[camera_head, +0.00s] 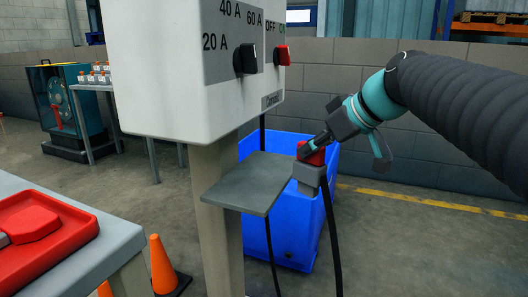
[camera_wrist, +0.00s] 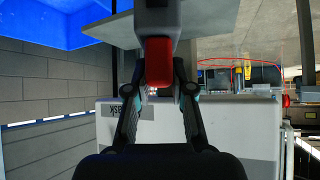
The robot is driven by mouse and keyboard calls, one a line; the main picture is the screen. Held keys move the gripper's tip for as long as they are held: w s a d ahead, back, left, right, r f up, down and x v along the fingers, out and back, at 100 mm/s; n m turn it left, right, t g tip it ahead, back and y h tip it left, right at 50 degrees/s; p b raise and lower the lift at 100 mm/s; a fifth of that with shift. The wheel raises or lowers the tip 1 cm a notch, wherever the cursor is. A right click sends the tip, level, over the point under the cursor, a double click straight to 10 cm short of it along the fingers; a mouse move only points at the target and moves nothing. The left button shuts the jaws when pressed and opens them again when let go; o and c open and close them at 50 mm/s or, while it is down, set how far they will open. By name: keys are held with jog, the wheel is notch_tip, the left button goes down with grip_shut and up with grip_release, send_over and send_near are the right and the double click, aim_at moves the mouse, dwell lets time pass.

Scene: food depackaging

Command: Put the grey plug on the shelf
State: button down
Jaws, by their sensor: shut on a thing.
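My gripper (camera_head: 310,149) is shut on the red part of the grey plug (camera_head: 308,176). The plug is upright, red end up, with a black cable hanging down from it. In the wrist view the plug's red part (camera_wrist: 159,62) sits between the two fingers (camera_wrist: 160,85). The grey shelf (camera_head: 247,184) is a flat plate on the post under the white control box. The plug is at the shelf's right edge in the head view; I cannot tell whether they touch. The shelf also shows in the wrist view (camera_wrist: 108,28).
The white control box (camera_head: 160,90) with dark and red knobs stands above the shelf. A blue bin (camera_head: 290,235) is behind the shelf. A table (camera_head: 110,245) with a red tray is at the lower left, beside orange cones (camera_head: 160,265). The floor to the right is clear.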

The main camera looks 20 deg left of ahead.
jog(key=w+a+p, duration=0.1)
jog(key=w+a, duration=0.6)
jog(key=a, duration=0.7)
jog(key=shift+w+a+f, duration=0.15)
jog(key=shift+w+f, duration=0.05)
jog(key=shift+f, duration=0.1)
jog(key=shift+f, duration=0.15)
jog(key=c, duration=1)
grip_release()
jog(key=p+v, duration=0.1)
jog(key=v, duration=1.1)
